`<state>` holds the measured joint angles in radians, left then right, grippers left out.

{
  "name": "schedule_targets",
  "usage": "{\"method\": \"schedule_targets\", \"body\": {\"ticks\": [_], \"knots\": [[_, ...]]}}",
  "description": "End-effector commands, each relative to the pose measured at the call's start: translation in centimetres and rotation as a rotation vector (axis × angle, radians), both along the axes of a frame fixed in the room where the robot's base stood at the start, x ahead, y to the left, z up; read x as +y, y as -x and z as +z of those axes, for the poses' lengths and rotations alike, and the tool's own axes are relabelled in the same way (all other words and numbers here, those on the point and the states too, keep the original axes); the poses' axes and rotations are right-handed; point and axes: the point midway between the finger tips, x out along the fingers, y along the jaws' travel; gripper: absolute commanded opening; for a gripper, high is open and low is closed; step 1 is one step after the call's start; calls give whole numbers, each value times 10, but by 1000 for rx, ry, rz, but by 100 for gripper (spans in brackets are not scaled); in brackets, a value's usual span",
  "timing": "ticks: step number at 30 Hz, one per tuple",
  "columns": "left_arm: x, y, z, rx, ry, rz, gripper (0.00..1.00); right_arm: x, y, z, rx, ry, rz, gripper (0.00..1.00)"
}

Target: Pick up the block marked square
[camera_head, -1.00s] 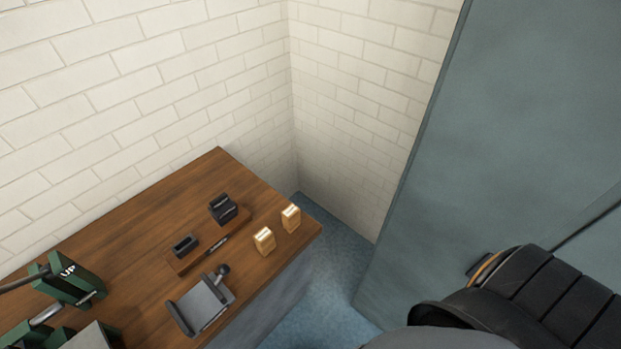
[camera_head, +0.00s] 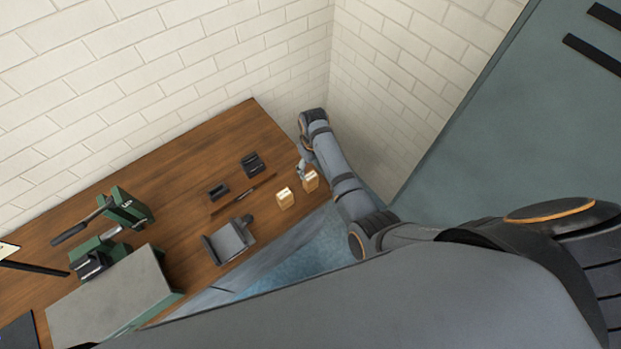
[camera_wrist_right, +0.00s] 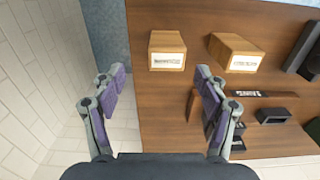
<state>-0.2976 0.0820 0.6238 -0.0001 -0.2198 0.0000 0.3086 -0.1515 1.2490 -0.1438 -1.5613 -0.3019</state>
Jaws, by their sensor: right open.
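Two small wooden blocks with pale label plates stand near the right end of the wooden table. The right block (camera_head: 311,181) is nearest the table corner; the left block (camera_head: 285,199) is beside it. The lettering is too small to tell which is marked square. My right gripper (camera_head: 302,171) is just behind and left of the right block. In the right wrist view the open, empty gripper (camera_wrist_right: 153,78) has the corner block (camera_wrist_right: 167,50) ahead, between the lines of its fingers and apart from them. The other block (camera_wrist_right: 237,52) is beyond the right finger. My left gripper is not in view.
The wooden table (camera_head: 165,178) also bears a low rack (camera_head: 243,195) with dark holders, a grey cradle (camera_head: 229,240), and a green press (camera_head: 128,207) at the left. Brick walls stand behind and right. Blue floor shows past the front edge.

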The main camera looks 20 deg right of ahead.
Motion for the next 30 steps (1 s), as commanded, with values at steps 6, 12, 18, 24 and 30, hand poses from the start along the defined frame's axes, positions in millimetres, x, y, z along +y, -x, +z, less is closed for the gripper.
{"method": "schedule_targets", "body": {"ticks": [6,12,18,24,30], "knots": [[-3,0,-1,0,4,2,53,0,1,-25,4,1,1,74],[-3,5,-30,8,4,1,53,1,0,-55,0,0,-1,74],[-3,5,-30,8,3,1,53,1,0,-55,-1,0,-1,74],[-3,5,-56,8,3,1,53,5,0,-77,0,0,-1,74],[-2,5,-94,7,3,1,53,9,0,-106,0,1,-2,74]]}}
